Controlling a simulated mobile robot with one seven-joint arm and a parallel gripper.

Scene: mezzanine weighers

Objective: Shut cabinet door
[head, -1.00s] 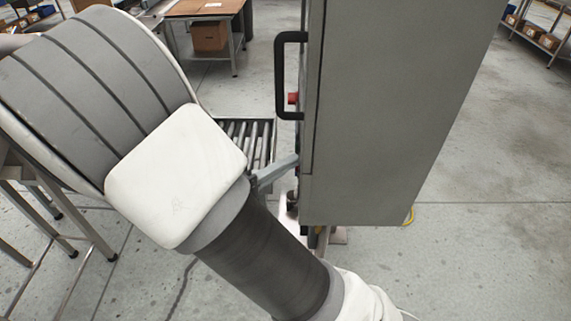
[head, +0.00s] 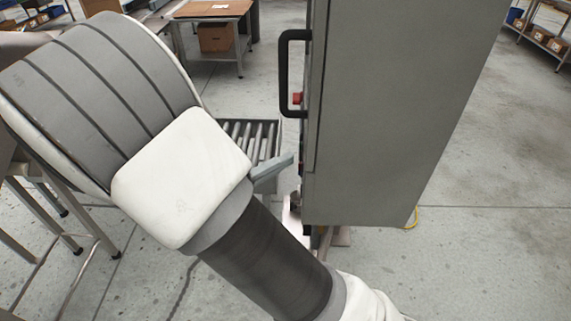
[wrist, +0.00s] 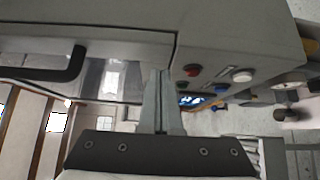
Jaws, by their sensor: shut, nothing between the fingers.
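The grey cabinet (head: 400,110) stands upright right of centre in the head view. Its door (head: 316,80) is seen nearly edge-on on the left side, with a thin seam along the body and a black bar handle (head: 284,75). I cannot tell if the door is fully shut. The handle also shows at left in the wrist view (wrist: 62,74). My gripper (head: 291,158) points at the cabinet's lower left edge, with a small gap in the head view. In the wrist view its fingers (wrist: 160,75) are together and empty, close to the door's edge; contact cannot be told.
A panel with red (wrist: 193,70), blue and white buttons lies right of the fingers in the wrist view. A roller conveyor (head: 262,138) is behind my gripper. A table (head: 212,10) stands at the back.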

